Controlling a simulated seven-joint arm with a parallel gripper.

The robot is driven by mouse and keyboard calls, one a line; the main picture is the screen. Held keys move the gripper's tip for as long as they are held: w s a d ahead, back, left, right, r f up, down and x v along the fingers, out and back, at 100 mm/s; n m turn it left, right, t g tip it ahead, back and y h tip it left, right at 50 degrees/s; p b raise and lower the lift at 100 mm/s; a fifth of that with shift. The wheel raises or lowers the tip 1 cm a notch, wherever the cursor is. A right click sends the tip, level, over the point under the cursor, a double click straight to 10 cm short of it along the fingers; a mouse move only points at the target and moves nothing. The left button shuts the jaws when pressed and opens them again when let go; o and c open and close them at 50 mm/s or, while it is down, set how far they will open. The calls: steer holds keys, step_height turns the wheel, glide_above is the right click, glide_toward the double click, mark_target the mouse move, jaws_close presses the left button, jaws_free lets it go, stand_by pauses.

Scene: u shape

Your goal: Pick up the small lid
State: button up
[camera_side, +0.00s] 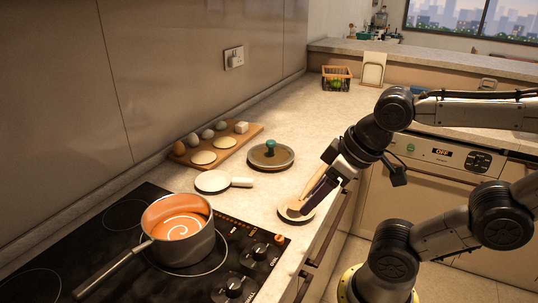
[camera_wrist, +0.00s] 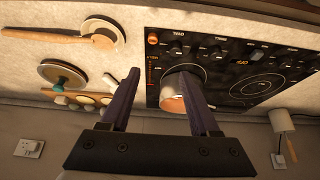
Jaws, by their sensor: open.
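The small lid (camera_side: 270,157) is a round, flat disc with a pale rim and a teal knob on top. It lies on the counter right of the egg board in the side view. In the wrist view the lid (camera_wrist: 62,73) is at the left, knob downward in the picture. My gripper (camera_side: 311,201) is open and empty, with dark purple fingers pointing down-left. It is apart from the lid, nearer the counter's front edge. In the wrist view the fingertips (camera_wrist: 160,74) frame part of the cooktop and pot, with the lid to their left.
A saucepan of orange soup (camera_side: 183,235) stands on the black cooktop (camera_side: 120,225). A white dish with a handle (camera_side: 213,182) and a wooden board (camera_side: 228,148) with eggs lie near the lid. A wooden spoon (camera_wrist: 45,35) rests on a round dish (camera_wrist: 104,27). A basket (camera_side: 336,78) stands far back.

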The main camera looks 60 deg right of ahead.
steer(key=shift+o, duration=1.3)
